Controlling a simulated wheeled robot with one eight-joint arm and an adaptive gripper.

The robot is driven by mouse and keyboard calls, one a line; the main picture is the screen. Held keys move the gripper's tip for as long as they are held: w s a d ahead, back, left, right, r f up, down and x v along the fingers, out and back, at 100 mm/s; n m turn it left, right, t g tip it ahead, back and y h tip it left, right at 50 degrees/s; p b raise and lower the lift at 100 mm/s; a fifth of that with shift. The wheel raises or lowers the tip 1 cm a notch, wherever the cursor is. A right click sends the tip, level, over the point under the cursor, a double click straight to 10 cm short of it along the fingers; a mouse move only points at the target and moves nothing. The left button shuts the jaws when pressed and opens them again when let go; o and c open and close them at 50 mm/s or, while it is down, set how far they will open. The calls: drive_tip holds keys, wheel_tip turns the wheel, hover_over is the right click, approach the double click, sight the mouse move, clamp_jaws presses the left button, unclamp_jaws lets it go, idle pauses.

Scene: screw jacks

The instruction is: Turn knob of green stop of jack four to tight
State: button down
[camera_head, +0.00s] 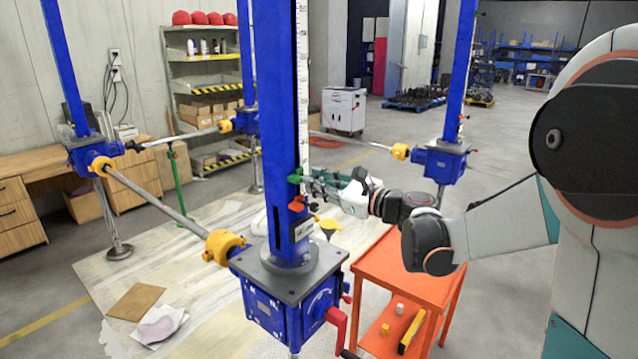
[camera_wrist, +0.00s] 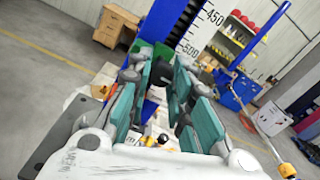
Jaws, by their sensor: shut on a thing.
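The nearest jack has a tall blue post (camera_head: 273,120) with a white scale strip on a blue gearbox (camera_head: 290,305). A green stop (camera_head: 295,179) sits on this post, above a red stop (camera_head: 297,205). My gripper (camera_head: 312,186) reaches in from the right at the height of the green stop. In the wrist view my gripper (camera_wrist: 166,72) has its teal-padded fingers around a dark knob (camera_wrist: 179,84) in front of the green stop (camera_wrist: 162,50). The fingers hide part of the knob, and I cannot read its tightness.
An orange cart (camera_head: 405,268) stands below my arm, with small items on its lower shelf. A red crank handle (camera_head: 337,325) sticks out of the near gearbox. Other blue jacks (camera_head: 440,160) stand behind, joined by shafts with yellow couplings (camera_head: 222,246). Open floor lies at the right back.

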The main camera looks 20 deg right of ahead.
drive_tip(key=shift+f, duration=0.15)
drive_tip(key=c, duration=1.4)
unclamp_jaws()
drive_tip(key=shift+s+d, duration=0.1)
drive_tip(key=v, duration=1.1)
drive_tip(key=shift+s+d, duration=0.2)
drive_tip(key=shift+s, duration=0.1)
drive_tip(key=shift+a, duration=0.1)
